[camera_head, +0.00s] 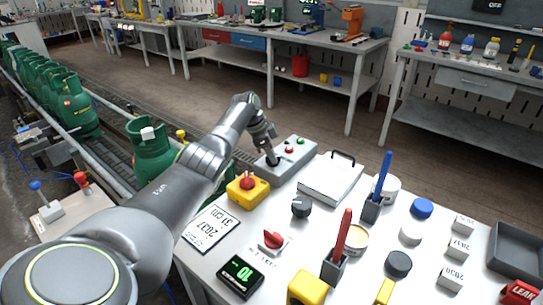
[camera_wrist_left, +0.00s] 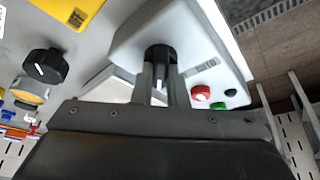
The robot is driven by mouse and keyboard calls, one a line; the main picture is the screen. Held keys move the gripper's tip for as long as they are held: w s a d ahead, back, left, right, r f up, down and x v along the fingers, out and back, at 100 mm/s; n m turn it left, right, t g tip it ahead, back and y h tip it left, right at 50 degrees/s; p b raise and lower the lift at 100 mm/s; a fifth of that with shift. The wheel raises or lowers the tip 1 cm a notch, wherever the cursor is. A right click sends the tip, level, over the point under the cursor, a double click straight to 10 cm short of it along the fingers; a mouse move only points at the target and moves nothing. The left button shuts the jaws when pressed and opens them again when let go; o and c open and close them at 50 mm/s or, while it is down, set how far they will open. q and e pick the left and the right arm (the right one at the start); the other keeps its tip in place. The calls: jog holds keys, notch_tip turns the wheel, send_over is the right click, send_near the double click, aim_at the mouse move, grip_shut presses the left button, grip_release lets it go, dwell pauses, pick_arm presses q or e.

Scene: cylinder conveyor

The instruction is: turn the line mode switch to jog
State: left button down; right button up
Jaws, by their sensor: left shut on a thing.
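A light grey control box (camera_head: 301,151) stands at the back left of the white table, with red (camera_head: 289,149) and green buttons on top. My left gripper (camera_head: 271,160) reaches down onto the near left end of this box. In the left wrist view its two fingers (camera_wrist_left: 160,85) are shut on a black rotary switch (camera_wrist_left: 160,53) with a white pointer mark. The red (camera_wrist_left: 201,92) and green (camera_wrist_left: 231,92) buttons sit right of the fingers. My right gripper is not in view.
A yellow box with a red knob (camera_head: 247,182), a black knob (camera_head: 301,207) and a red rotary switch (camera_head: 272,240) stand nearer. Green gas cylinders (camera_head: 151,150) line the conveyor at left.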

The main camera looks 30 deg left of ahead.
pick_arm(q)
jog(key=c, duration=1.4)
grip_release()
jog(key=shift+c, duration=0.2)
jog(key=shift+r, duration=0.1)
jog(key=v, duration=1.7)
jog(key=shift+b, duration=0.45)
jog(key=shift+a, duration=0.1)
